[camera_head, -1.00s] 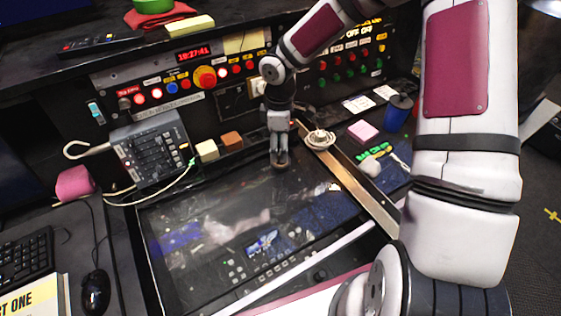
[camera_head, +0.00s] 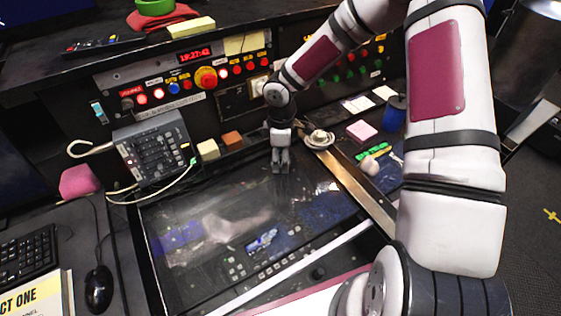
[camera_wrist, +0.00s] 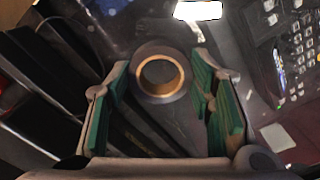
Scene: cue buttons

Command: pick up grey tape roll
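The grey tape roll (camera_wrist: 161,75) shows in the wrist view as a dark grey ring with a tan inner rim. It lies between the far ends of my fingers, and I cannot tell whether they touch it. My gripper (camera_wrist: 160,85) is spread wide, with green pads facing each other. In the head view my gripper (camera_head: 280,170) points down over the dark tabletop, near its back edge.
A grey mixer (camera_head: 155,150), a tan block (camera_head: 208,149) and a brown block (camera_head: 232,139) stand to the left. The button panel (camera_head: 190,75) rises behind.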

